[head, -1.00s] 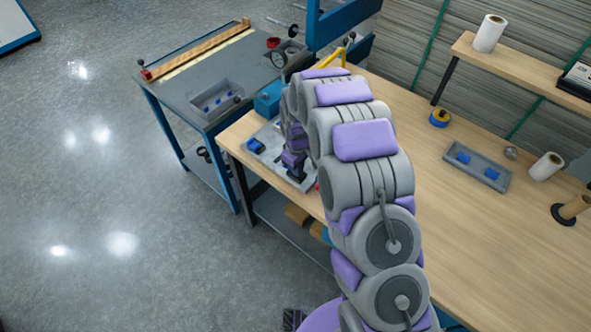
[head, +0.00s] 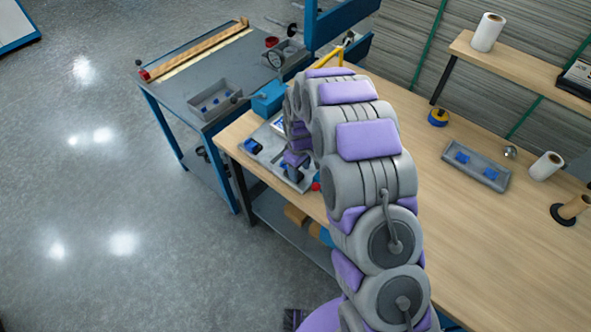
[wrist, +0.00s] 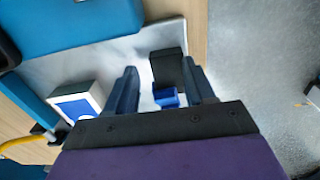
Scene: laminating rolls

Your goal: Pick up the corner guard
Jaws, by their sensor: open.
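The corner guard looks to be the small blue piece (wrist: 166,97) beside a black block (wrist: 168,67) on a pale metal plate (wrist: 140,50). In the wrist view my gripper (wrist: 159,67) is open, with one finger on each side of the block and the blue piece. I cannot tell whether the fingers touch them. In the head view a blue piece (head: 254,146) lies near the left end of the plate (head: 266,157), and my gripper (head: 293,172) is over the plate to its right, partly hidden by my arm.
A white box with a blue face (wrist: 78,103) lies left of my gripper in the wrist view. A blue box (head: 270,98) stands behind the plate. Grey trays with blue pieces lie on the side table (head: 215,99) and bench (head: 477,166). The bench's middle is clear.

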